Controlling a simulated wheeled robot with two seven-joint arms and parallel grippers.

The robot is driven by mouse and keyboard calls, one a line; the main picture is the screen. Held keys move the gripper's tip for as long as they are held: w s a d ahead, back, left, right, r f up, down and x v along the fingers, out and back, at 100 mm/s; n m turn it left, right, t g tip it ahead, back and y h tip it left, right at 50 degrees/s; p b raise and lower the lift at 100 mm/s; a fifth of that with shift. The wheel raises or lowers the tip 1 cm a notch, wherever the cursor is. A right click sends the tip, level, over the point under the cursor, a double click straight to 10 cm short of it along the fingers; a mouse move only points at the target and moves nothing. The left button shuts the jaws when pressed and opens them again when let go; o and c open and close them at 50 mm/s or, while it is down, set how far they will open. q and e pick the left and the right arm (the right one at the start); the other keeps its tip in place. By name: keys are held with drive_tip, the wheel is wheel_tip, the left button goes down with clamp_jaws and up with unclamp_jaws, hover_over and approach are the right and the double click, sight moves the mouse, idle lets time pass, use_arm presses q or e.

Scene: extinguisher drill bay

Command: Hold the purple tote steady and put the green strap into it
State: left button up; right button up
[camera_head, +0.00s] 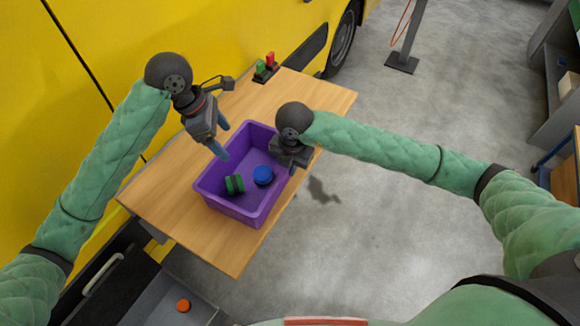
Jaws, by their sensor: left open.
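The purple tote (256,214) stands on the wooden table, open side up. A green strap (235,184), rolled up with dark bands, lies inside on the tote's floor, toward the near left. My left gripper (220,140) is open and empty, with its blue fingers at the tote's far left rim, above and behind the strap. My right gripper (291,164) is at the tote's right rim. Its fingers are mostly hidden by its own body, so I cannot tell whether they are closed on the rim.
A blue round object (263,175) lies in the tote, right of the strap. A dark holder with green and red items (266,67) stands at the table's (160,200) back edge. A yellow vehicle (90,40) stands along the left. An orange object (183,305) lies in a grey tray below.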

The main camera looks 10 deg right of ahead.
drive_tip(key=o, duration=0.5)
drive_tip(key=r, duration=1.2)
drive_tip(key=shift+s+d, duration=0.15)
drive_tip(key=shift+d, duration=0.1)
